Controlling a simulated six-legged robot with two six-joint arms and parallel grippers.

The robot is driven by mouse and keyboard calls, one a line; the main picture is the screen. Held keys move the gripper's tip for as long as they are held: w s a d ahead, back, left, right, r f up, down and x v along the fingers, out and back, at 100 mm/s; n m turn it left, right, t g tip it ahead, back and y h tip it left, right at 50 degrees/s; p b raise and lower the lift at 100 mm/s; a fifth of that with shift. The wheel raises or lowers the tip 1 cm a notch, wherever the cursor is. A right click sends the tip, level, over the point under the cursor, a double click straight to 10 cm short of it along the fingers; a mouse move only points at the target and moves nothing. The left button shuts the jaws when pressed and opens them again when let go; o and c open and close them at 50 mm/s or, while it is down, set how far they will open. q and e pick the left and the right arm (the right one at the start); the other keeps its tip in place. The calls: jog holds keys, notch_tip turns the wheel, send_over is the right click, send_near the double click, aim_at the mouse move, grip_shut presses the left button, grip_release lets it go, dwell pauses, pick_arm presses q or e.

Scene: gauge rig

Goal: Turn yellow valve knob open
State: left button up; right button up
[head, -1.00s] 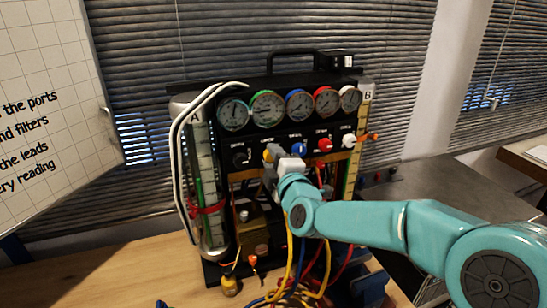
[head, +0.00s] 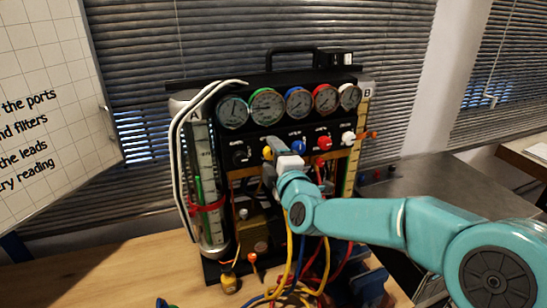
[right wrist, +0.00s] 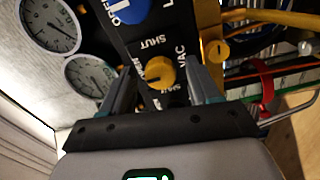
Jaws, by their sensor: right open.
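The yellow valve knob (head: 268,153) is on the black panel of the gauge rig, below the row of gauges. In the right wrist view the yellow knob (right wrist: 160,72) lies between the two fingers of my right gripper (right wrist: 158,82), with a gap on both sides. The gripper is open and faces the panel. "VAC" and "SHUT" are printed around the knob. In the head view my right gripper (head: 275,166) partly covers the knob's surroundings.
A blue knob (head: 297,147), a red knob (head: 324,143) and a white knob (head: 348,138) sit to the right on the panel. Several coloured hoses (head: 292,262) hang below my right arm. The wooden bench (head: 130,278) is clear at left.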

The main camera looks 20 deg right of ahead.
jog(key=shift+s, duration=0.5)
jog(key=s+b, duration=0.3)
jog(key=s, duration=1.2)
jog(key=shift+d, duration=0.3)
jog(key=shift+s, duration=0.1)
jog(key=shift+s+b, duration=0.1)
jog(key=shift+b, duration=0.2)
